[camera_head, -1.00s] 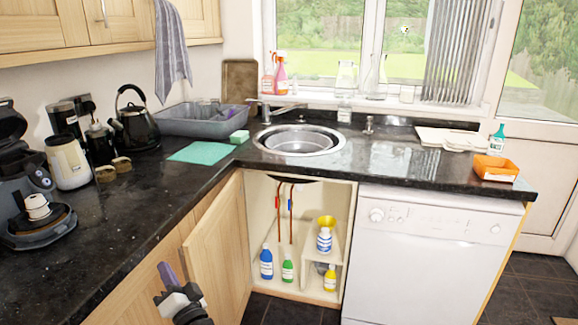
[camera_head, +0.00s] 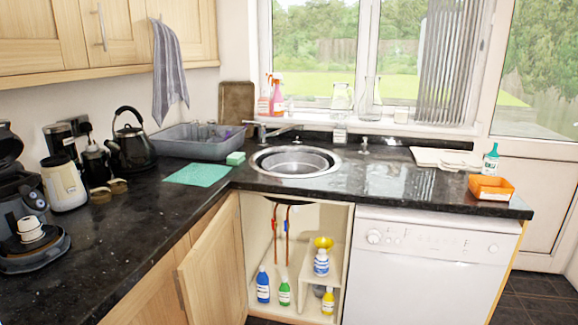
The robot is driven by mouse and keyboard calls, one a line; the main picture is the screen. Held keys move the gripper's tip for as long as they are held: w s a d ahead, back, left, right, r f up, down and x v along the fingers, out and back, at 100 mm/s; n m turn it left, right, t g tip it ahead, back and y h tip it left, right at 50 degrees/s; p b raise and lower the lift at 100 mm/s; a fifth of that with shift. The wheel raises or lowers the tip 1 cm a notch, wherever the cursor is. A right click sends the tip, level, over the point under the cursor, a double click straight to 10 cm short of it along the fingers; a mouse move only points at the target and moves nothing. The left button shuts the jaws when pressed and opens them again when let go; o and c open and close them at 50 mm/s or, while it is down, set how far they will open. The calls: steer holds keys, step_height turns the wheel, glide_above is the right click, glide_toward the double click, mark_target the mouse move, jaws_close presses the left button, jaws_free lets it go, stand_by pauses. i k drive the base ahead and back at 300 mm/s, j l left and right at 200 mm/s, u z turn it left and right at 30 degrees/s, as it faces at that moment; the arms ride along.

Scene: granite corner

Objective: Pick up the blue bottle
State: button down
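The blue bottle (camera_head: 262,286) stands upright on the floor of the open cupboard under the sink, at its left side. It has a white cap and a white label. A green bottle (camera_head: 284,292) stands just to its right. A yellow bottle (camera_head: 328,301) stands farther right, below a small shelf. My gripper is not in view.
The open cupboard door (camera_head: 212,262) stands at the left of the opening. Copper pipes (camera_head: 281,238) hang above the bottles. A small shelf (camera_head: 318,272) holds a blue-and-white container (camera_head: 321,263). A white dishwasher (camera_head: 425,275) stands to the right.

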mark_target(263, 279)
steer(key=i+l, duration=0.2)
steer(key=i, duration=0.25)
steer(key=i+l, duration=0.15)
steer(key=i, duration=0.3)
steer(key=i+l, duration=0.2)
steer(key=i, duration=0.3)
steer(key=i+l, duration=0.2)
steer(key=i, duration=0.25)
steer(key=k+u, duration=0.25)
steer(key=k+j+u, duration=0.25)
steer(key=l+z, duration=0.25)
steer(key=l, duration=0.7)
steer(key=i+j, duration=0.25)
steer(key=i, duration=0.15)
steer(key=i+j, duration=0.3)
steer(key=i, duration=0.1)
